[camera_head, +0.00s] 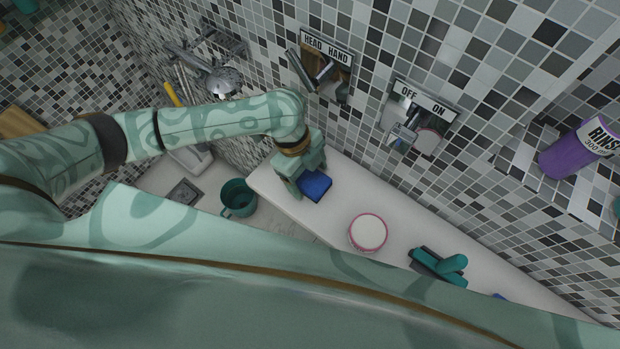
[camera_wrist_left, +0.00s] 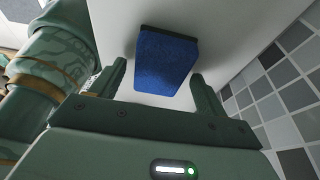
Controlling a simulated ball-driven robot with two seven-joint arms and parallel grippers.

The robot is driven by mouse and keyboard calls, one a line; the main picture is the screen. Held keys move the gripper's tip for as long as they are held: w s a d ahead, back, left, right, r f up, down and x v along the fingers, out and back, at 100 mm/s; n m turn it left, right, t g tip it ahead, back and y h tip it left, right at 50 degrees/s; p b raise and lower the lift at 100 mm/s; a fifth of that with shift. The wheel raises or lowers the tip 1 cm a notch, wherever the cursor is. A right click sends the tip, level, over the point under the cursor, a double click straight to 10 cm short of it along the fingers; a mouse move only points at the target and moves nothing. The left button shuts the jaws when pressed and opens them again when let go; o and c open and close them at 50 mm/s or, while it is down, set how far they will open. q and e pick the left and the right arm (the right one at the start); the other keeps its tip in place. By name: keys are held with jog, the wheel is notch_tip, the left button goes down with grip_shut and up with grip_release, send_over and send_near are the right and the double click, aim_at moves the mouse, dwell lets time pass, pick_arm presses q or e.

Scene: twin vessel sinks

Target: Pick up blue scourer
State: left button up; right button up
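The blue scourer (camera_head: 316,187) lies on the white ledge (camera_head: 337,222) in the head view, right at my left gripper (camera_head: 308,180). In the left wrist view the scourer (camera_wrist_left: 166,62) is a blue block with a dark edge, just ahead of my left gripper (camera_wrist_left: 160,88). The fingers are spread apart, one toward each side of the scourer, with visible gaps between fingers and scourer. The left gripper is open and holds nothing. My right gripper is not in view.
A round white tub with a pink rim (camera_head: 368,232) stands farther right on the ledge, then a teal-and-dark item (camera_head: 440,265). A teal mug (camera_head: 238,198) sits lower left. The tiled wall with metal taps (camera_head: 313,72) rises behind. A purple bottle (camera_head: 575,150) is at right.

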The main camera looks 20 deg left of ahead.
pick_arm(q)
jog(key=c, duration=0.8)
jog(key=shift+o, duration=0.2)
